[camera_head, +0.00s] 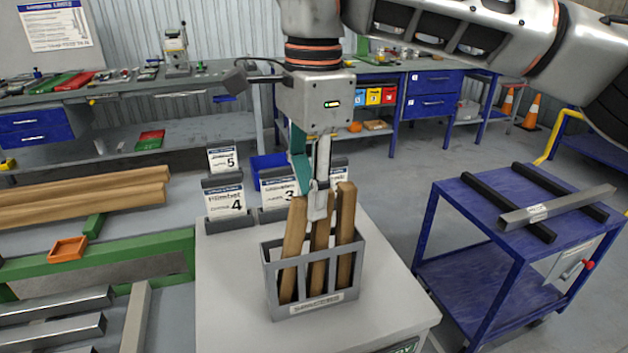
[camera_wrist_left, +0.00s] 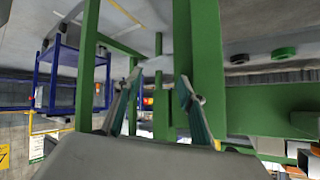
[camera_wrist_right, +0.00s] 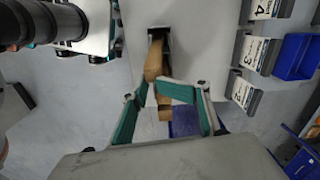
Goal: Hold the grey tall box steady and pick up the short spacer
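The grey tall box (camera_head: 271,285) is an open, slotted holder on a white stand. Wooden spacers stand in it, one at the left (camera_head: 292,245), one in the middle (camera_head: 319,248) and one at the right (camera_head: 346,230). The box's small label is unreadable. My right gripper (camera_head: 313,200) is just above the box, its fingers by the spacers' tops, hiding the middle one's top. In the right wrist view the fingers look apart, with wood (camera_wrist_right: 155,62) showing beyond and between them; contact is unclear. My left gripper (camera_wrist_left: 158,85) is open and empty, seen only in the left wrist view.
Number cards (camera_head: 226,200) stand behind the box on the white stand (camera_head: 225,300). A blue cart (camera_head: 450,230) with metal bars is at the right. Green rails (camera_head: 150,250) and timber (camera_head: 85,198) lie at the left. The stand's front left is clear.

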